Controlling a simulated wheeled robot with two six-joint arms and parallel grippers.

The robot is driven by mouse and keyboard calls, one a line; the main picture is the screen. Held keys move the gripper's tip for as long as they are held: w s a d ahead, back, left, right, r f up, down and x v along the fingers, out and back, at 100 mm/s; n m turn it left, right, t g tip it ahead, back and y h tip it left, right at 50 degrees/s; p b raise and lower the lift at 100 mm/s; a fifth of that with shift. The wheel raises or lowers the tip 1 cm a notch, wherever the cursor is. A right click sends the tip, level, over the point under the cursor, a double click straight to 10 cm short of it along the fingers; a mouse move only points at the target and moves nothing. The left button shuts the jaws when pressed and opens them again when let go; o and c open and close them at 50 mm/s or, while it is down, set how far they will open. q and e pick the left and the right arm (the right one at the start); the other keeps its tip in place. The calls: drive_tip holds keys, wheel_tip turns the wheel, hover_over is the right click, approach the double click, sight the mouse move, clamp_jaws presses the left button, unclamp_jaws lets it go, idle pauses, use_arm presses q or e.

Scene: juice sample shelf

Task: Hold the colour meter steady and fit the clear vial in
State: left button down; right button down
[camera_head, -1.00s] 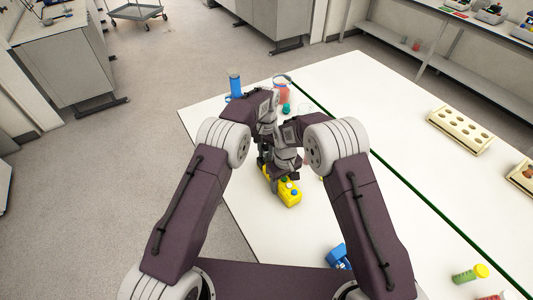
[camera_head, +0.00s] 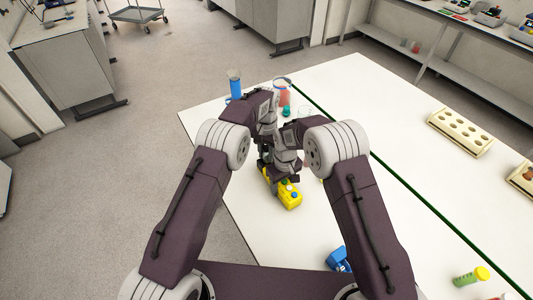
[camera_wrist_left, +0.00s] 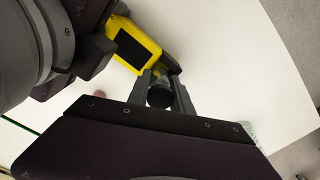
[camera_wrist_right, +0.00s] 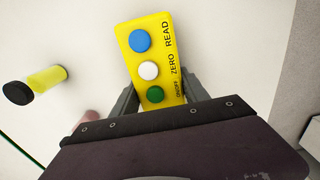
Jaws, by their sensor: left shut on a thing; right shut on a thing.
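The yellow colour meter (camera_head: 290,199) stands on the white table in front of me. The right wrist view shows its face (camera_wrist_right: 151,55) with blue, white and green buttons, and the left wrist view shows its dark display (camera_wrist_left: 132,47). My right gripper (camera_wrist_right: 155,98) is shut on the meter's body. My left gripper (camera_wrist_left: 160,92) is shut on a dark round cap (camera_wrist_left: 160,97) close to the meter's far end. The clear vial's glass is hidden below the cap. I cannot tell whether it is in the meter's well or above it.
A vial of yellow liquid with a black cap (camera_wrist_right: 47,79) is left of the meter in the right wrist view. A wooden rack (camera_head: 460,131) stands at right; a blue object (camera_head: 338,258) is near.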

use_arm(q)
drive_tip(key=shift+f, duration=0.7)
drive_tip(key=shift+r, duration=0.1)
drive_tip(key=shift+r, duration=0.7)
drive_tip(key=shift+f, duration=0.85)
drive_tip(key=shift+r, duration=0.1)
drive_tip(key=shift+r, duration=0.8)
drive_tip(key=c, duration=1.1)
unclamp_jaws()
drive_tip(key=shift+o, duration=0.2)
